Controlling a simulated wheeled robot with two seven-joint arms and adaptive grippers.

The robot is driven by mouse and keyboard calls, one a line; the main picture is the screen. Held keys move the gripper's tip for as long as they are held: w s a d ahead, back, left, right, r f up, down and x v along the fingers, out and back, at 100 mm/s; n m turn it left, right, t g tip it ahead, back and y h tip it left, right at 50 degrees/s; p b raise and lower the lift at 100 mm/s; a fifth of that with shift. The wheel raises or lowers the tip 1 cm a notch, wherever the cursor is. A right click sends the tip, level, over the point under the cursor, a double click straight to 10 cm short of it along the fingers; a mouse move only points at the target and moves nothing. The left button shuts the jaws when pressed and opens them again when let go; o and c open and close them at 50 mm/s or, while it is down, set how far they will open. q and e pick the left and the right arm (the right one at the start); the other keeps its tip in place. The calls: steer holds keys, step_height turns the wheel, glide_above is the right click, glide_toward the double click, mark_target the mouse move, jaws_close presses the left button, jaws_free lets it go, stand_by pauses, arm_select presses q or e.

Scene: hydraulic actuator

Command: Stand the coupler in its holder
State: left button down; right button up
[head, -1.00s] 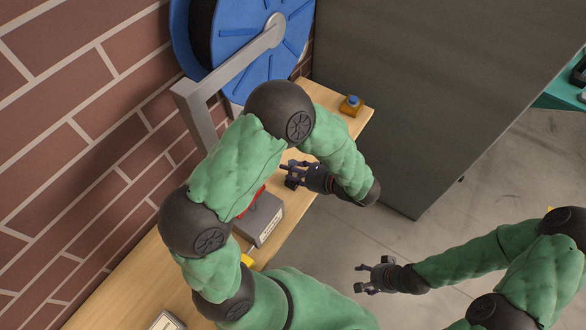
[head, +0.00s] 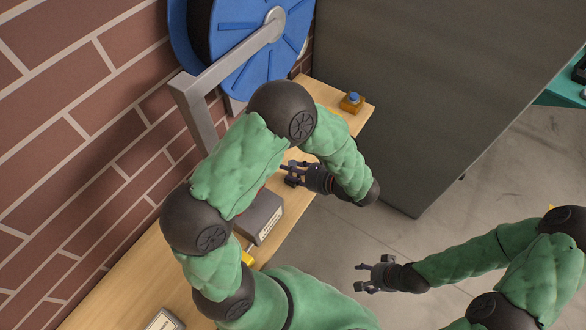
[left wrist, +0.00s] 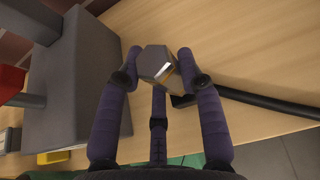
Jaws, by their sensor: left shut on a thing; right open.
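In the left wrist view, a grey metal hex-shaped piece with a brownish band, which appears to be the coupler (left wrist: 158,64), sits between the fingertips of my left gripper (left wrist: 157,72). The gripper is shut on it, above the wooden bench. A black hose (left wrist: 260,104) runs off to the right from beside it. In the head view my left gripper (head: 292,173) is over the bench near its front edge; the coupler is too small to make out there. My right gripper (head: 368,274) is open and empty over the floor. I cannot identify the holder for certain.
A grey labelled block (head: 260,217) stands on the bench (head: 128,285), close left in the wrist view (left wrist: 82,80). A blue reel (head: 262,42) on a grey bracket (head: 196,112) is behind. An orange box with a blue button (head: 351,102) sits at the far end.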

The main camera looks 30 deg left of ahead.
arm_select(q)
steer(key=shift+f+b, duration=0.5)
steer(key=shift+f, duration=0.35)
arm_select(e)
steer(key=shift+f, duration=0.55)
arm_select(q)
steer(key=c, duration=0.7)
jaws_free()
steer(key=shift+c, duration=0.2)
steer(key=w+v, duration=0.1)
steer(key=v, duration=1.1)
steer(key=shift+s, duration=0.4)
steer(key=shift+r, duration=0.15)
arm_select(e)
steer(key=shift+r, duration=0.15)
